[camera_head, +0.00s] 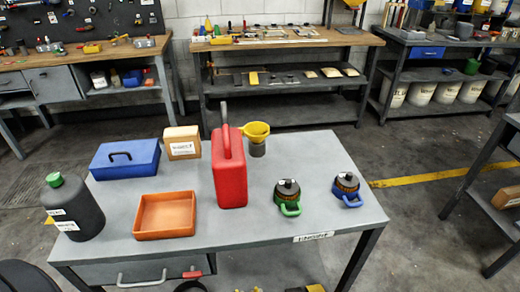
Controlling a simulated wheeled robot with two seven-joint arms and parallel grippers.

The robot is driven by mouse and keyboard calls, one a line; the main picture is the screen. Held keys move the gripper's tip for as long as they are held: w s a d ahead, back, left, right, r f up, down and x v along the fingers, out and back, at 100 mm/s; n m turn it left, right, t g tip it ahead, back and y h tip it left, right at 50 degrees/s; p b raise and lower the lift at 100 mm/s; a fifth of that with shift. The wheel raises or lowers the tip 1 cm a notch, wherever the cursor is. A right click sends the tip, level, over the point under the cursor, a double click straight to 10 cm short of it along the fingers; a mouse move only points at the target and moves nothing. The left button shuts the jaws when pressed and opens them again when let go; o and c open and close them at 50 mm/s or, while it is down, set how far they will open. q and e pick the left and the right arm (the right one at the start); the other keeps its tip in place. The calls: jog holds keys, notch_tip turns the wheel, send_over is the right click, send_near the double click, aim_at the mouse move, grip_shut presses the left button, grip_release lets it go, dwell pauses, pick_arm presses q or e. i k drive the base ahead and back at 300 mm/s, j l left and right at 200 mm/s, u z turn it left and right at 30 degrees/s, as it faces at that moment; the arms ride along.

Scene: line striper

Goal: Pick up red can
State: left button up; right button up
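A red can (229,180) with a top handle and a dark spout stands upright on the grey table (255,232), near the middle. A yellow funnel (256,130) is just behind it to the right. An orange tray (165,214) lies to its left, apart from it. Neither of my grippers shows in the head view.
On the same table are a blue toolbox (125,158), a cardboard box (182,142), a dark jug with a green cap (72,205), a green-handled container (287,197) and a blue-handled one (346,189). The table's front middle is clear. Workbenches line the back wall.

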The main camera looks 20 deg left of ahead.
aim_at(229, 164)
jog(key=u, duration=0.9)
